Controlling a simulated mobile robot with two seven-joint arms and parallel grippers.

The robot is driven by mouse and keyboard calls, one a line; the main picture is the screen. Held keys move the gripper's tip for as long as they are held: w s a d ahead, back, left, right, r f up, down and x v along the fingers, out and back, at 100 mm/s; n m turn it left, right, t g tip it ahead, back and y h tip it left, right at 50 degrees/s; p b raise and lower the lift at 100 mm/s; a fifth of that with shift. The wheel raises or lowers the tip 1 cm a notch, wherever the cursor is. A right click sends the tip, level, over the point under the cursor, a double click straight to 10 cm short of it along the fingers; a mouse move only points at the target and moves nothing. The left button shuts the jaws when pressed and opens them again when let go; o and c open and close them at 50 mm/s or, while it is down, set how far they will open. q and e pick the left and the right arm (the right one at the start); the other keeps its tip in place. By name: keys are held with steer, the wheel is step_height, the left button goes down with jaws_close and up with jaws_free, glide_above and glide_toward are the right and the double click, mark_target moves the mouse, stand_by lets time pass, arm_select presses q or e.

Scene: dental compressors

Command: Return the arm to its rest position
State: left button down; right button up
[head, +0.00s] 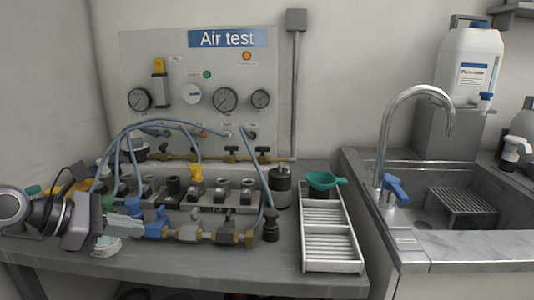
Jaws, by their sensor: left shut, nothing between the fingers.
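My left arm comes in from the left edge, low over the bench. My left gripper (106,216) is shut with nothing held, at the left end of the row of brass and grey fittings (190,234). It is close to a pale fitting and a blue valve handle (157,224); I cannot tell whether it touches them. A round whitish part (106,246) lies just below it. My right gripper is not in view.
The grey bench (200,270) holds a manifold block with blue hoses (150,124) to the Air test panel (195,85). A white slotted tray (331,265) with a green funnel (323,181) stands right of it. Further right are a sink (430,215) and tap (385,140).

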arm_select(q)
steer(key=s+d+f+n+t+h, duration=0.3)
steer(key=d+n, duration=0.2)
steer(key=n, duration=0.4)
steer(key=s+d+f+n+t+h, duration=0.3)
steer(key=d+n+t, duration=0.15)
steer(key=n, duration=0.45)
steer(key=s+a+f+n+t+y, duration=0.1)
steer(key=s+a+f+n+y, duration=0.1)
steer(key=f+n+y, duration=0.6)
steer(key=s+a+f+n+t+y, duration=0.15)
steer(key=f+n, duration=0.25)
steer(key=n, duration=0.7)
steer(key=s+f+n+g+y, duration=0.3)
steer(key=s+f+n+g, duration=0.4)
steer(key=s+f+n, duration=0.5)
step_height(320, 180, up, 10)
steer(key=s+m+p, duration=0.1)
steer(key=s+p, duration=0.1)
steer(key=p, duration=1.3)
steer(key=shift+s+a+m, duration=0.2)
steer(key=shift+s+m, duration=0.1)
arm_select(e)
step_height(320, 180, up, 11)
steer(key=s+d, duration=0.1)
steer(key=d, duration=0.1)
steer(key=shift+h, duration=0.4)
